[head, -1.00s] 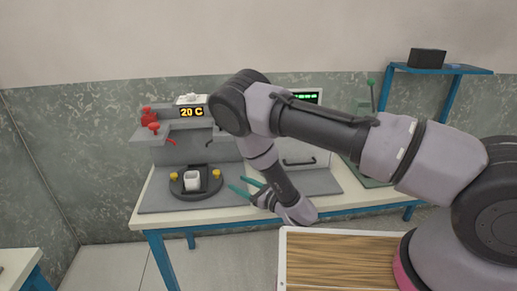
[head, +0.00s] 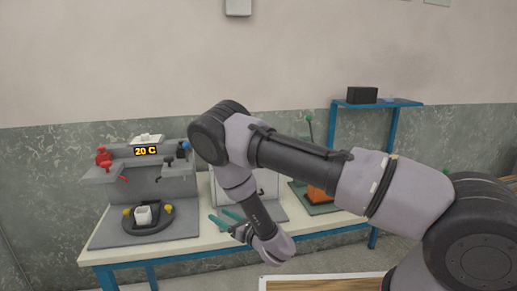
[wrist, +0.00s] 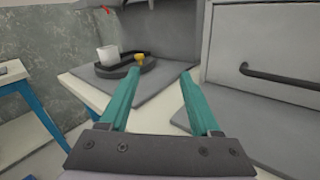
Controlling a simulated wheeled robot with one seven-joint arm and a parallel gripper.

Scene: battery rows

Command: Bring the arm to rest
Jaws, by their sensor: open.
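My arm reaches from the right side of the head view, bent at its elbow, with its wrist angled down in front of the workbench (head: 185,243). My gripper (head: 222,219) has teal fingers and points left in the head view. In the wrist view my gripper (wrist: 158,85) shows its two fingers well apart with nothing between them. A white cup-like block (wrist: 108,55) sits in a dark round holder (wrist: 125,66) beyond the fingers; the gripper is apart from it.
A grey station (head: 150,180) with a "20 C" display (head: 146,151) and red and yellow knobs stands on the bench. A grey cabinet with a dark handle (wrist: 270,73) is close on the right in the wrist view. A blue shelf (head: 378,104) stands at the back right.

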